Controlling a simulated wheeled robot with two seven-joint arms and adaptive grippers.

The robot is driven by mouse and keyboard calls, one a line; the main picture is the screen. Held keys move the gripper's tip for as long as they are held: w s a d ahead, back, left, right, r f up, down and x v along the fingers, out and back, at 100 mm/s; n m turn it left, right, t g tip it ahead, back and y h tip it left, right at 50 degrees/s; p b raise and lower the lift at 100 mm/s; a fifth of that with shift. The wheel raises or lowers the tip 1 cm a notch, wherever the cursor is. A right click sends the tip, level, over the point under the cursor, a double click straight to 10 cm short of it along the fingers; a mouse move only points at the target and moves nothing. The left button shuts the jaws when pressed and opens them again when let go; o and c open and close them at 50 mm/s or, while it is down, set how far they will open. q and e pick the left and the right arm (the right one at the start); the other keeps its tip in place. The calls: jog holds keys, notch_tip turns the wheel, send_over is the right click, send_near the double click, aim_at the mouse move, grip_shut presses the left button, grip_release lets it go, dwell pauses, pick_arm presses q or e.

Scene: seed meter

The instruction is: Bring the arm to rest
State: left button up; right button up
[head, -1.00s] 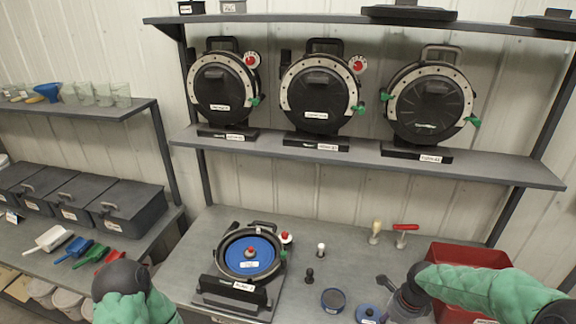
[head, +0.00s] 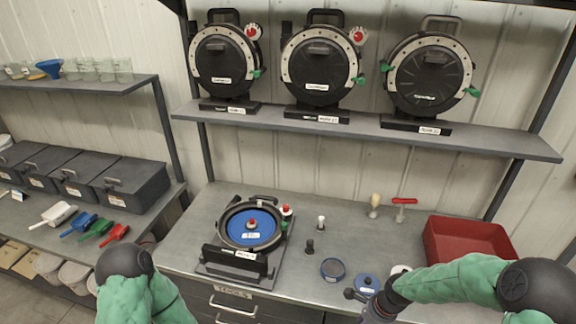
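My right arm, in a green sleeve, comes in from the right in the head view. Its gripper (head: 368,304) is dark and hangs over the front right of the workbench (head: 330,277), near a blue-topped round part. Its fingers are too small and hidden to tell open from shut. My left arm, also green-sleeved, shows at the bottom left with a black joint; its gripper is out of the frame.
A seed meter with a blue disc (head: 265,237) stands on the bench. A red bin (head: 470,242) sits at the right. Small tools and knobs stand between them. Three meters line the shelf (head: 370,138) above. Coloured scoops (head: 97,230) lie on the left bench.

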jog(key=s+a+f+n+b, duration=0.2)
jog(key=s+a+f+n, duration=0.2)
jog(key=f, duration=0.3)
jog(key=s+a+f+n+y+b, duration=0.1)
jog(key=s+a+f+n+b, duration=0.2)
jog(key=f, duration=0.5)
jog(key=s+a+f+n+b, duration=0.3)
jog(key=s+a+f+n, duration=0.2)
jog(key=s+f+n, duration=0.2)
jog(key=shift+s+a+f+n+y, duration=0.3)
jog(key=shift+f+n, duration=0.15)
jog(key=shift+n, duration=0.45)
